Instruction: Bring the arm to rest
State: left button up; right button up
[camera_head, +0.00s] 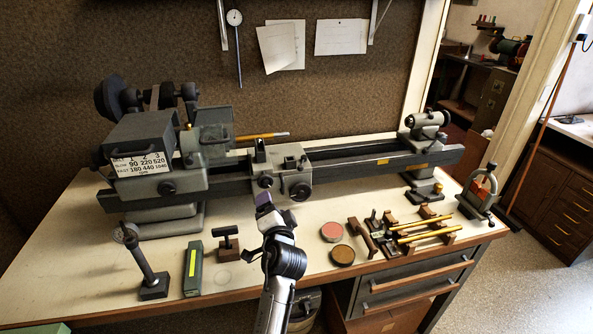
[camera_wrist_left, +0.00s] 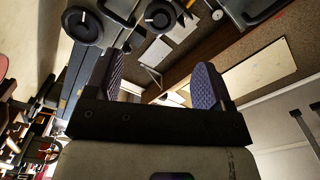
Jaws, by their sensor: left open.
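My left gripper (camera_head: 264,200) comes in from the bottom middle of the head view. It is raised over the front of the bench, just in front of the lathe carriage (camera_head: 283,178). In the left wrist view its two purple-padded fingers (camera_wrist_left: 160,82) stand wide apart. Nothing is held between them. Two dark round handwheels show beyond the fingers, at the top of the left wrist view (camera_wrist_left: 160,15). My right gripper is in neither view.
The lathe (camera_head: 160,160) spans the back of the workbench (camera_head: 80,215). A dark stand (camera_head: 152,285), a green block (camera_head: 193,268), a red round tin (camera_head: 332,232), a brown round tin (camera_head: 342,255) and a rack with brass tubes (camera_head: 420,235) lie along the front. The bench's left end is clear.

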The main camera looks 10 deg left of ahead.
pick_arm(q)
jog(key=s+n+g+h, duration=0.4)
jog(key=s+n+h, duration=0.3)
jog(key=s, duration=0.6)
jog(key=s+a+f+m+g+p, duration=0.1)
jog(key=s+f+g, duration=0.2)
jog(key=s+f, duration=0.7)
jog(key=s+a+f+g, duration=0.1)
jog(key=s+f+g, duration=0.35)
jog(key=s, duration=0.85)
jog(key=s+a+f+m+g+p, duration=0.1)
jog(key=s+a+f, duration=0.1)
jog(key=s+f, duration=0.9)
notch_tip(320, 180, up, 39)
jog(key=s+p, duration=0.2)
jog(key=p, duration=3.5)
jog(key=shift+d+h, duration=0.3)
jog(key=shift+h, duration=0.1)
